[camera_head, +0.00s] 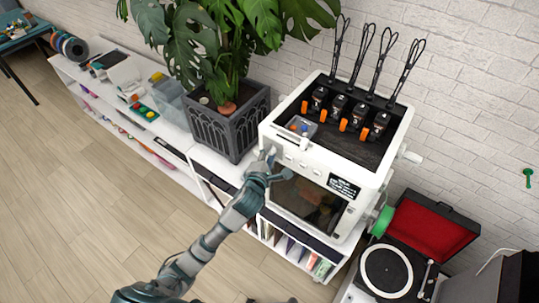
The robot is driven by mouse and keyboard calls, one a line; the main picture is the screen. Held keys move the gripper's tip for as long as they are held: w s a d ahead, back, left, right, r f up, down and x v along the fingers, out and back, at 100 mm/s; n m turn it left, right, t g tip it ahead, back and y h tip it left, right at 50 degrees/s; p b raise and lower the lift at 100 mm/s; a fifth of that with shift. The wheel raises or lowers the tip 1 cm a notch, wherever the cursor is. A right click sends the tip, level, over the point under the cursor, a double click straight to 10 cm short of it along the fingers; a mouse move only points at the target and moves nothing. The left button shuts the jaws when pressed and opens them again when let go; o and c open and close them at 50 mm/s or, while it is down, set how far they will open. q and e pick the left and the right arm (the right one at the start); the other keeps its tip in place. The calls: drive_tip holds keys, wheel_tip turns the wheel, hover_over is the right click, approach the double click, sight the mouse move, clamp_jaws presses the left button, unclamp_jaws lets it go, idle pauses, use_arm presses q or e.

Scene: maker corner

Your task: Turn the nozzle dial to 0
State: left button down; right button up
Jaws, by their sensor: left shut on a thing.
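The white printer (268,133) stands on a low white shelf, with a dark window in its front and a row of small pale dials (303,164) above the window. My left gripper (270,158) is at the left end of this row, shut on a dial that its fingers mostly hide. I cannot read any dial's marks or setting, nor tell which one is the nozzle dial by label. A small black label (343,187) with white text is at the right of the front. My right gripper is not in view.
Several black and orange tool heads (338,106) sit in the printer's open top. A large plant in a dark pot (228,128) stands close at its left. An open record player (388,270) with a red-lined lid stands at its right. The wood floor is clear.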

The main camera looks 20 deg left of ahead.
use_arm(q)
drive_tip(key=shift+f, duration=0.4)
drive_tip(key=c, duration=1)
unclamp_jaws()
drive_tip(key=shift+o, duration=1)
drive_tip(key=shift+a, duration=0.1)
drive_tip(key=shift+w+r, duration=0.1)
drive_tip(key=shift+r, duration=0.05)
drive_tip(key=v, duration=0.7)
drive_tip(key=shift+s, duration=0.25)
drive_tip(key=shift+a, duration=0.1)
